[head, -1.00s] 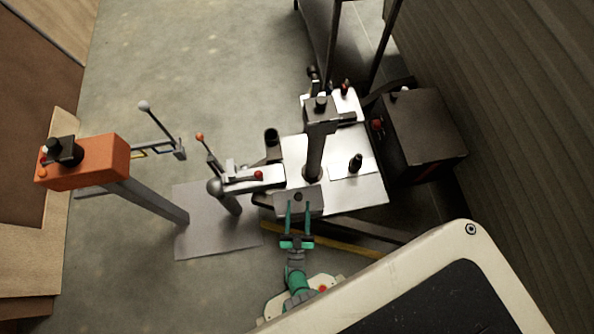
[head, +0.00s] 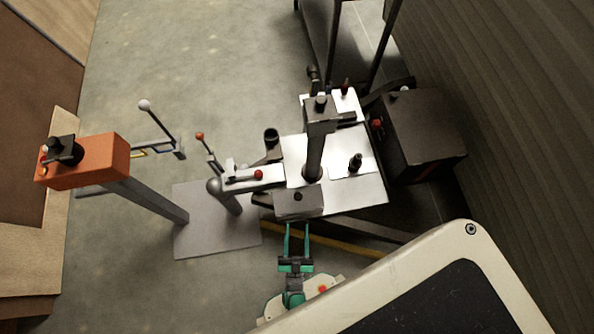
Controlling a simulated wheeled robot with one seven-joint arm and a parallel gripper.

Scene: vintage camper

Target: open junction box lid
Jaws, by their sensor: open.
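The metal worktable (head: 369,197) carries a dark column (head: 314,155) and a black knob (head: 356,162). A dark box (head: 420,125) stands at right by the wall. An orange control box (head: 95,160) on a post stands left. Floor is clear at upper left.

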